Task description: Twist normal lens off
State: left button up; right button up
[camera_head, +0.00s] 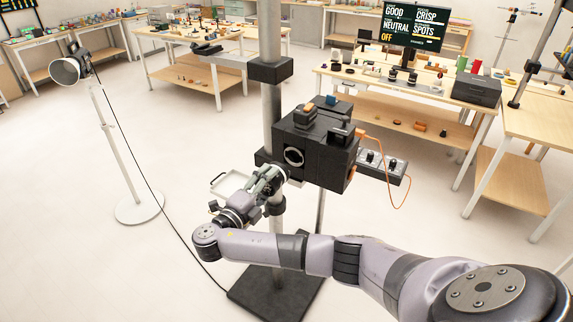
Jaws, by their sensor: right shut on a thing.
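A black box camera (318,155) is mounted on a grey vertical post in the middle of the head view. A round, pale-rimmed opening (293,157) shows on its left-facing front. My right gripper (274,177) is just below and left of that opening, close to the camera's front. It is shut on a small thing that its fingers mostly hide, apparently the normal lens. Whether that thing touches the camera cannot be told. My left gripper is not in view.
A pale tray (231,184) sits behind my right gripper. A control box (382,164) with knobs is right of the camera, with an orange cable. A lamp (70,70) on a white stand is at left. A screen (413,27) and several worktables stand behind; the floor between is open.

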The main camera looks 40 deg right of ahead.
jog(key=shift+a+r, duration=0.1)
jog(key=shift+a, duration=0.05)
dwell(0.4)
jog(key=m, duration=0.2)
jog(key=shift+s+a+m, duration=0.2)
jog(key=shift+a+m, duration=0.1)
jog(key=a+m, duration=0.1)
jog(key=m, duration=0.4)
jog(key=a+m+b, duration=0.1)
jog(key=m, duration=0.4)
jog(key=s+a+m+b, duration=0.1)
jog(key=m, duration=0.4)
jog(key=shift+s, duration=0.1)
